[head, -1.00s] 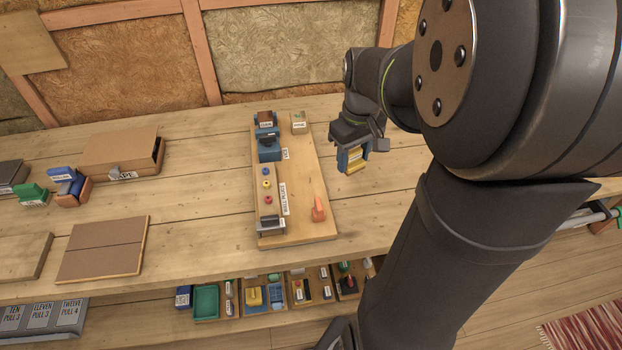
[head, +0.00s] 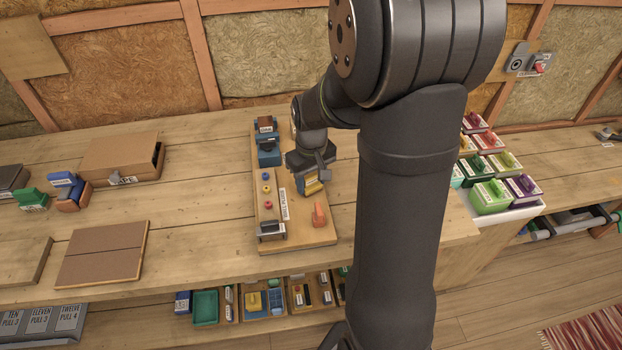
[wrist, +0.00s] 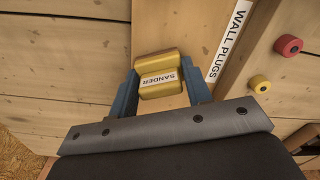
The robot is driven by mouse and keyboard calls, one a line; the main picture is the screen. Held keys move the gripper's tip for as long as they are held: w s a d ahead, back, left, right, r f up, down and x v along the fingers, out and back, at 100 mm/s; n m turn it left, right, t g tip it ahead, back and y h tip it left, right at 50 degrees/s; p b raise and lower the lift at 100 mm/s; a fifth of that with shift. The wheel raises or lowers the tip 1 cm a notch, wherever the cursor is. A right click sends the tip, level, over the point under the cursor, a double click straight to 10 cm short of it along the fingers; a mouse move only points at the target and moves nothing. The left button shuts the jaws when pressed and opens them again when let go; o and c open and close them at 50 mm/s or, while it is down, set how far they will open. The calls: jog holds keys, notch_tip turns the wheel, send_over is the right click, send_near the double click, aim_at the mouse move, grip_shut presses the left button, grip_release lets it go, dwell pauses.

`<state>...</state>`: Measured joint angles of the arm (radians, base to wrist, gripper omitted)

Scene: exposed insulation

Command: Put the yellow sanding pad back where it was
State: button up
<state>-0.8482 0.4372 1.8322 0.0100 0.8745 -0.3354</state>
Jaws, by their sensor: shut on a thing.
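The yellow sanding pad (wrist: 157,72), labelled SANDER, is held between the two blue fingers of my gripper (wrist: 160,90) in the wrist view. In the head view the pad (head: 312,187) shows below my gripper (head: 310,181), over the right side of the wooden board (head: 300,233). The pad appears to be above the board; the exact gap cannot be told. A WALL PLUGS label (wrist: 228,40) lies just right of the gripper in the wrist view.
On the board are an orange item (head: 319,214), a blue block (head: 269,154), and small red and yellow plugs (head: 266,186). My arm hides part of the bench. Bare bench (head: 200,210) lies left of the board. Coloured boxes (head: 489,197) stand at right.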

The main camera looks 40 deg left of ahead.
aim_at(311, 176)
jog(key=shift+f, duration=0.1)
jog(key=o, duration=1)
jog(key=shift+o, duration=0.2)
notch_tip(311, 176, up, 12)
notch_tip(311, 176, down, 12)
jog(key=shift+r, duration=2.05)
jog(key=shift+f, duration=0.1)
